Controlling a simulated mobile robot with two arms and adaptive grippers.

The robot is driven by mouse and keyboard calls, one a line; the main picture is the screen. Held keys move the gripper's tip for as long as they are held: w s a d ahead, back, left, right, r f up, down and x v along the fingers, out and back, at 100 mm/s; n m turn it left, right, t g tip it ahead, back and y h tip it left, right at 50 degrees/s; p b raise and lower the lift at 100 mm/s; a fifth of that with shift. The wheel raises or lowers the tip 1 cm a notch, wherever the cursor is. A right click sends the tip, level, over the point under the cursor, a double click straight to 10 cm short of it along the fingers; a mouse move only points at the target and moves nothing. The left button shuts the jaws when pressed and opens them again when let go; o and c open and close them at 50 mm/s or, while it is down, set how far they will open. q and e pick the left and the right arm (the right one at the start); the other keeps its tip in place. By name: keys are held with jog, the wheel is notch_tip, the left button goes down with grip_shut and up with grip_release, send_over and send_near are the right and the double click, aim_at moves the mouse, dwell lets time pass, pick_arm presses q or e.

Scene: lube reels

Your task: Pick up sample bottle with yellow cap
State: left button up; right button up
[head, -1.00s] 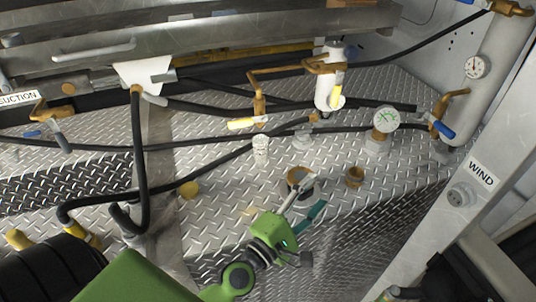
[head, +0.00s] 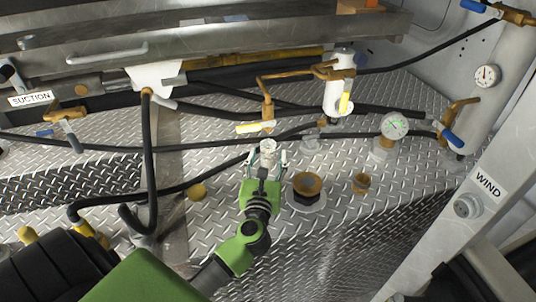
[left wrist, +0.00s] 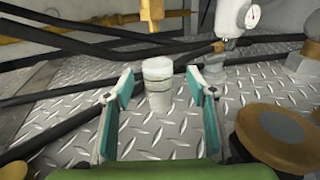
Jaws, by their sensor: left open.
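A small whitish bottle (head: 268,146) stands upright on the diamond-plate deck in the head view. It also shows in the left wrist view (left wrist: 158,84). I see no yellow cap on it; a separate round yellow piece (head: 197,191) lies on the deck to its left. My left gripper (head: 266,158) is open at the bottle, one finger on each side of it. In the left wrist view the open fingers (left wrist: 154,88) frame the bottle with gaps on both sides. Whether the bottle is fully between the fingertips is hard to tell. My right gripper is not in view.
A brown-rimmed fitting (head: 307,185) stands just right of my left gripper, with a smaller brass fitting (head: 361,183) beyond. Black hoses (head: 215,148) cross behind the bottle, below a yellow-handled brass valve (head: 267,113).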

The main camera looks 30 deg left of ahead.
aim_at(267, 150)
pick_arm(q)
jog(key=shift+w+a+r, duration=0.2)
jog(key=shift+w+a, duration=0.15)
jog(key=shift+w, duration=0.15)
jog(key=p+x, duration=0.1)
jog(key=x, duration=0.3)
jog(key=shift+w+a+f, duration=0.1)
jog(key=shift+a+f, duration=0.05)
jog(key=shift+a, duration=0.1)
jog(key=shift+c, duration=0.4)
jog(key=c, duration=1.2)
